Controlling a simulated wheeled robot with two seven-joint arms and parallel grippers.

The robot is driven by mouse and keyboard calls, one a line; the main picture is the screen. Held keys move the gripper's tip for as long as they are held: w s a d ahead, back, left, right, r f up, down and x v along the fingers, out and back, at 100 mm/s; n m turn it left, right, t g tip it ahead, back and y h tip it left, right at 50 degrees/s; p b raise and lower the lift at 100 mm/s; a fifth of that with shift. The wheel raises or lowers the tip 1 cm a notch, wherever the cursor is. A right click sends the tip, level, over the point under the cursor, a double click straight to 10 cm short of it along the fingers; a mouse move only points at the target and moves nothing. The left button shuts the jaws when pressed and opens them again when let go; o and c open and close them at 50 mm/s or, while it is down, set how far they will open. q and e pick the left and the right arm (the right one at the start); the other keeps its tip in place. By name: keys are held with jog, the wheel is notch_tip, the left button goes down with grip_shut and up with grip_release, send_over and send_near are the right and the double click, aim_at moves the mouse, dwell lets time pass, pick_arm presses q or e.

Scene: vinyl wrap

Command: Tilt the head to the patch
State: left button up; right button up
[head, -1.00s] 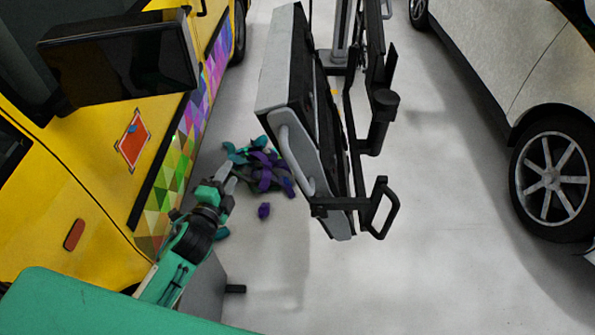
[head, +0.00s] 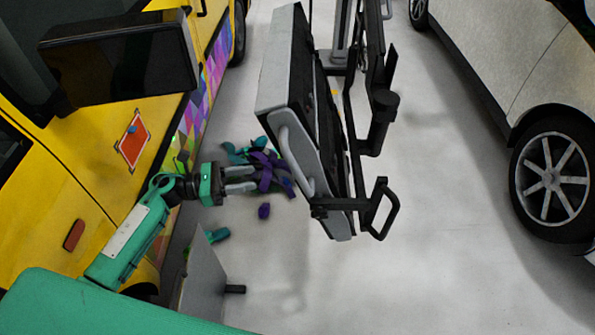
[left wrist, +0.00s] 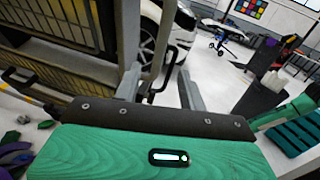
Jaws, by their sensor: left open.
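The patch (head: 132,140) is an orange-red diamond with a pale border and a small blue mark, on the yellow vehicle's side at the left. The head (head: 285,75) appears to be the tall grey and black panel on a stand, with a grey handle (head: 292,150) on its near side. It stands steeply tilted, right of the vehicle. My left gripper (head: 256,179) is open and empty, pointing right, just left of the panel's handle. In the left wrist view, the open fingers show a gap between them, and a barred grille (left wrist: 55,45), probably the panel's face, is at upper left.
Purple and teal scraps (head: 262,158) lie on the floor near my left gripper. A black loop handle (head: 383,208) juts from the stand's lower right. A white car (head: 500,60) stands at the right. The floor between car and stand is clear.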

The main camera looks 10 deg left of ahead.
pick_arm(q)
jog(key=p, duration=0.2)
send_near(298, 172)
jog(key=w+d, duration=0.1)
jog(key=w, duration=0.1)
jog(key=x, duration=0.2)
jog(key=p+x, duration=0.1)
jog(key=x, duration=0.2)
jog(key=f+p+x, duration=0.1)
jog(key=x, duration=0.1)
jog(key=shift+s+d, duration=0.15)
jog(key=shift+d, duration=0.6)
pick_arm(e)
jog(key=shift+g, duration=0.3)
jog(key=shift+s+r, duration=0.25)
jog(key=shift+s, duration=0.7)
jog(key=shift+s+r, duration=0.3)
jog(key=shift+s, duration=0.65)
jog(key=shift+s+r, duration=0.25)
jog(key=shift+s, duration=0.7)
pick_arm(q)
grip_shut()
